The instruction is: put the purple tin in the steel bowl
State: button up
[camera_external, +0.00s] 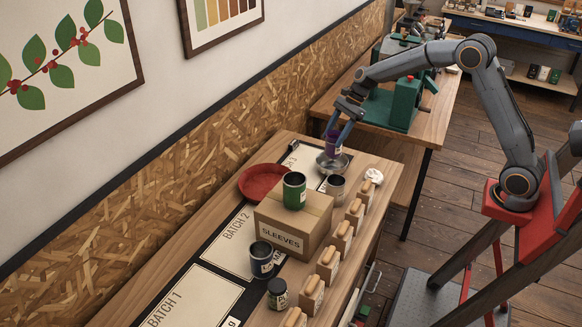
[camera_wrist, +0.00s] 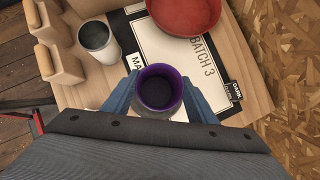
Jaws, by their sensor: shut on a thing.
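The purple tin (camera_external: 332,146) is held in my gripper (camera_external: 338,135), its lower end overlapping the far part of the steel bowl (camera_external: 333,166). I cannot tell how far above the bowl's bottom it is. In the wrist view the purple tin (camera_wrist: 159,90) is seen from above, open-topped with a dark inside, between the two blue fingers of my gripper (camera_wrist: 157,98).
A red dish (camera_external: 254,190) lies left of the bowl. A cardboard SLEEVES box (camera_external: 281,240) carries a green tin (camera_external: 294,190). A grey tin (camera_external: 336,188) stands close in front of the bowl. Tan bags (camera_external: 341,238) line the right edge. A green machine (camera_external: 396,103) is beyond.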

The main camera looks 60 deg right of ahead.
aim_at(333, 151)
notch_tip(333, 151, down, 8)
jog(key=shift+f+p, duration=0.2)
jog(key=shift+p, duration=0.65)
jog(key=shift+f, duration=0.1)
jog(key=o, duration=1.4)
jog(key=shift+d+r, duration=0.15)
jog(key=shift+r, duration=0.25)
jog(key=b+v, duration=0.3)
jog(key=v, duration=0.8)
jog(key=s+a+f+n+h, duration=0.2)
jog(key=s+a+f+n, duration=0.1)
jog(key=s+n, duration=0.5)
jog(key=s+a+f+n+g+h, duration=0.1)
jog(key=s+a+f+n+h, duration=0.1)
jog(key=s+n, duration=0.6)
jog(key=s+a+f+n+g+h, duration=0.1)
jog(key=s+a+f+n, duration=0.3)
jog(key=s, duration=1.1)
jog(key=shift+s+a+f+n+h, duration=0.2)
jog(key=shift+f+n, duration=0.35)
jog(key=shift+n, duration=0.45)
jog(key=shift+s+a+f+n+h, duration=0.15)
jog(key=shift+f+n, duration=0.35)
jog(key=shift+n, duration=0.5)
